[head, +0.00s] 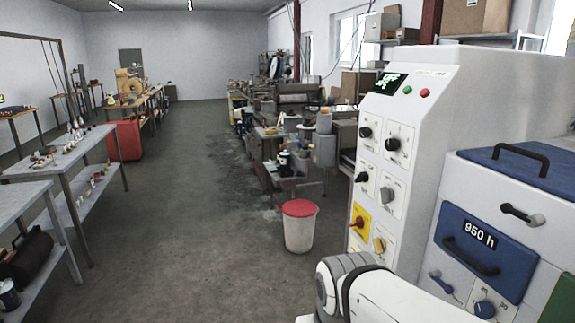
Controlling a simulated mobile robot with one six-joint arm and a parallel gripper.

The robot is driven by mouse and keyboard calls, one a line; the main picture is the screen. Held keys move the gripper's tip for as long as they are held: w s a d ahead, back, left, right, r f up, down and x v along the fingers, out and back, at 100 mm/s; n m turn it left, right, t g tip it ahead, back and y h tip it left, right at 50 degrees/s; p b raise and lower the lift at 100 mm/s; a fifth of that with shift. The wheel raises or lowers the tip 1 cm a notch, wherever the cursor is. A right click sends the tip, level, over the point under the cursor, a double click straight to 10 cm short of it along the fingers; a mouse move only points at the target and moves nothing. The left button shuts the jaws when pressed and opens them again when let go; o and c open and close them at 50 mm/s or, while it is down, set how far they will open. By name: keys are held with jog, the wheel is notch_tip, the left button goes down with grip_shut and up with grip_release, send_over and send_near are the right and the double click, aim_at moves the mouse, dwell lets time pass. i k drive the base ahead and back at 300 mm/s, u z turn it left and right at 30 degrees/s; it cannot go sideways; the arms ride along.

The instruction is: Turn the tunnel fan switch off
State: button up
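A white control cabinet (440,85) stands at the right in the head view. Its front carries several rotary switches on small plates: black knobs at the top left (365,132) and top right (393,144), a dark knob (362,177) and a grey knob (387,194) in the middle, a red knob on a yellow plate (358,223) and a yellow knob (379,244) at the bottom. The labels are too small to read, so I cannot tell which is the tunnel fan switch. My white arm crosses the bottom right; my gripper is out of view.
A dark display (388,83) with green characters sits above the switches, beside a green and a red button. A blue-and-white unit (490,185) marked "950 h" stands at right. A red-lidded bin (300,228) stands left of the cabinet. The central floor (190,200) is clear.

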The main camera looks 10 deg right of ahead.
aim_at(363, 177)
jog(key=u, duration=0.05)
jog(key=i, duration=1.1)
